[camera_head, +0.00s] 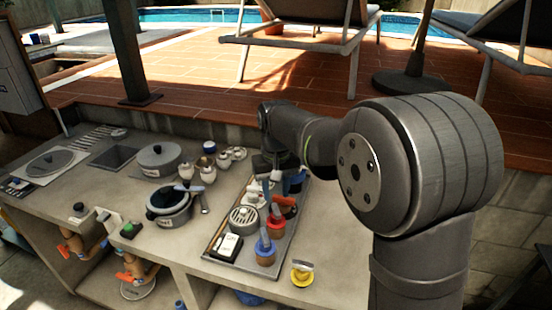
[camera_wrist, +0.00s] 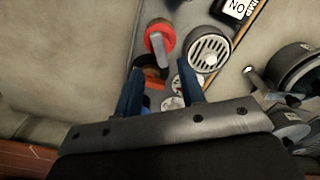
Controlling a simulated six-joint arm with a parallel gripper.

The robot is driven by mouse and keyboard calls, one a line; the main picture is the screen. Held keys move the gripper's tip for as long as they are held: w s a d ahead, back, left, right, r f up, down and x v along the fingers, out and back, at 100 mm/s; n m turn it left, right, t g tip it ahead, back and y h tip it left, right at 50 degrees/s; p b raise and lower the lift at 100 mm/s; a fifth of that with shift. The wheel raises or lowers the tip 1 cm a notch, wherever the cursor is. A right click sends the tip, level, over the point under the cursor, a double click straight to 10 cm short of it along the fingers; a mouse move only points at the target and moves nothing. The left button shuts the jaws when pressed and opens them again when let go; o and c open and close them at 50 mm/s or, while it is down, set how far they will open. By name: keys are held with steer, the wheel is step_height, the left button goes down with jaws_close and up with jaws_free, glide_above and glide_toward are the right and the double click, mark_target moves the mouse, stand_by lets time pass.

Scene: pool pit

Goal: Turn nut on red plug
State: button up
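The red plug (camera_head: 285,201) sits on the grey tray on the counter, with an orange-brown part beside it in the head view. In the wrist view the red plug (camera_wrist: 158,30) is a red round piece with a grey bar-like handle, just beyond my fingertips. My gripper (camera_wrist: 161,72) is open, with two blue fingers apart and no object clearly held. An orange and dark part shows between the fingers. In the head view my gripper (camera_head: 268,182) hangs low over the tray's far end, partly hidden by my arm. I cannot make out the nut separately.
A round grille (camera_head: 244,218) and a white-labelled box (camera_head: 229,246) stand left of the red plug. A blue-topped plug (camera_head: 264,246) stands nearer, and a yellow plug (camera_head: 302,275) lies off the tray. A dark pot (camera_head: 168,203) stands to the left. The counter at right looks clear.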

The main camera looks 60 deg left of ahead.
mark_target(276, 209)
step_height(276, 209, up, 12)
stand_by(0.3)
steer(key=shift+f, duration=0.1)
stand_by(0.4)
step_height(276, 209, down, 17)
steer(key=shift+f, duration=0.2)
stand_by(0.3)
steer(key=shift+r, duration=0.1)
